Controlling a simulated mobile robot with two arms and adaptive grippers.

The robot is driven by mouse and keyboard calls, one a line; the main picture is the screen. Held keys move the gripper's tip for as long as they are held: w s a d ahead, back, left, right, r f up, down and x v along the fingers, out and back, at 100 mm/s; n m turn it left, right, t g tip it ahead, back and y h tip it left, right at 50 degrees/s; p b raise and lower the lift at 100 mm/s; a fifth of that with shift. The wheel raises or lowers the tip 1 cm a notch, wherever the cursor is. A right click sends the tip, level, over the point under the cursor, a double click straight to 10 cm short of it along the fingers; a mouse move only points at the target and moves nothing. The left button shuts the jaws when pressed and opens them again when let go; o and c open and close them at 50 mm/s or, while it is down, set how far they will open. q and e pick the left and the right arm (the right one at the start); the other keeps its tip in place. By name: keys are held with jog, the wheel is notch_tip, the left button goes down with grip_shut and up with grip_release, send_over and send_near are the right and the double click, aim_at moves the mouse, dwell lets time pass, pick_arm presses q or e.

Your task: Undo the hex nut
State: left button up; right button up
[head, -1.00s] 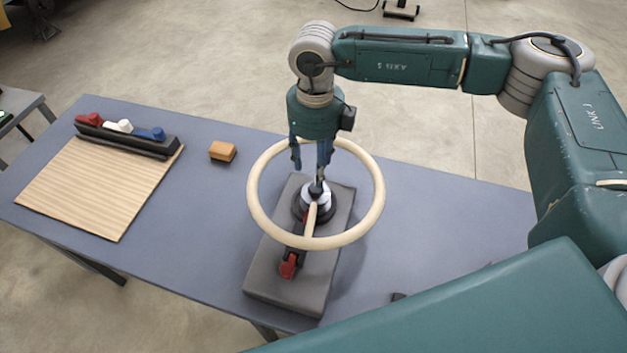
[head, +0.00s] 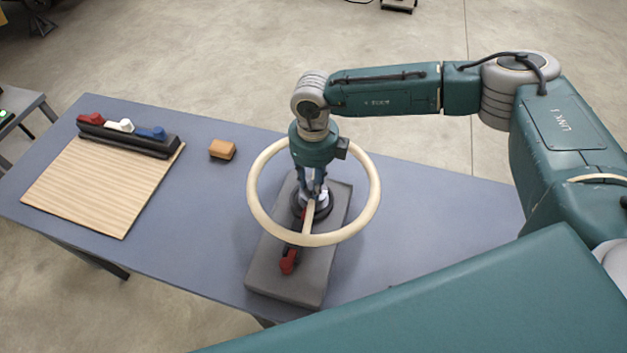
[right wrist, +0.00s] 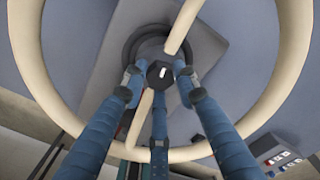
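The hex nut (right wrist: 160,73) is dark, with a small pale mark at its centre. It sits at the hub of a large cream wheel (head: 258,220), whose spoke (right wrist: 179,30) runs across the middle. The wheel stands above a dark grey base block (head: 265,278) on the table. My right gripper (head: 312,188) reaches down inside the wheel's ring. In the right wrist view its blue fingers (right wrist: 157,84) stand around the nut, spread, with small gaps at the two upper tips. In the head view the nut is hidden by the fingers. My left gripper is not in view.
A red lever (head: 288,262) sticks out on the base block below the wheel. An orange-brown block (head: 222,149) lies left of the wheel. Farther left are a ribbed wooden board (head: 95,190) and a dark rack (head: 140,143) with red, white and blue pieces. The blue-grey table (head: 205,215) is clear between.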

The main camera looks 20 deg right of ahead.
jog(key=shift+c, duration=0.6)
jog(key=n+b, duration=0.2)
jog(key=b, duration=0.1)
jog(key=shift+w+f+b, duration=0.1)
jog(key=shift+f+b, duration=0.2)
jog(key=shift+r+n+b, duration=0.25)
jog(key=shift+n+b, duration=0.15)
jog(key=shift+n, duration=0.1)
jog(key=shift+r, duration=0.1)
jog(key=o, duration=1.1)
jog(key=shift+o, duration=0.2)
